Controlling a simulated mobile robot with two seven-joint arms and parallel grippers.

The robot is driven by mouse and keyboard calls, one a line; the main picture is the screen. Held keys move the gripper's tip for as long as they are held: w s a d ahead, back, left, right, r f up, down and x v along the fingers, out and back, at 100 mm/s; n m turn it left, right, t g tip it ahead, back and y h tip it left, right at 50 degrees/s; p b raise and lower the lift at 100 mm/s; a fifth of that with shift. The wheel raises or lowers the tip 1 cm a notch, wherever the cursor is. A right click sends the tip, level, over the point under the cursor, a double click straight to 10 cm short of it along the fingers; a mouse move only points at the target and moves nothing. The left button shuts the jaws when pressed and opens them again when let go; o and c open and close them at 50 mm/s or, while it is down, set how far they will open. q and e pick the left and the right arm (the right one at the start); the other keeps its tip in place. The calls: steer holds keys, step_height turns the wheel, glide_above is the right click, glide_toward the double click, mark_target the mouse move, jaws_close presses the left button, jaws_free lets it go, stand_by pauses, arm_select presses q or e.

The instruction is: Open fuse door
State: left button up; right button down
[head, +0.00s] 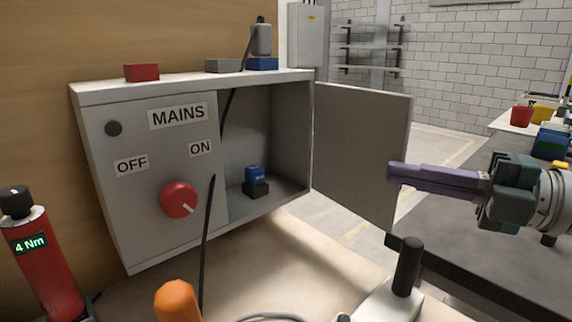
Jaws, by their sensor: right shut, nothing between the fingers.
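The fuse door (345,145) is a flat grey panel hinged on the right side of the open compartment of the grey mains box (135,215). It stands swung wide open to the right. Inside the compartment a blue fuse-like piece (254,174) sits on a small black base. My right gripper (392,172) has purple fingers that are shut and empty. Its tips are at the door's right edge and overlap it in the picture; I cannot tell whether they touch. My left gripper is not in view.
The box front has a red rotary knob (178,200) between OFF and ON labels. Red (142,72), grey and blue blocks lie on top. A red tool reading 4 Nm (45,255), an orange handle (177,301) and a black-handled lever (407,265) stand in front.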

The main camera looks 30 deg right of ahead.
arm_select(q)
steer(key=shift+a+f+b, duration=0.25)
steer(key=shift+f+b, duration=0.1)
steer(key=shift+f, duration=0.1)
arm_select(e)
steer(key=shift+w+d, duration=0.1)
steer(key=shift+d, duration=0.8)
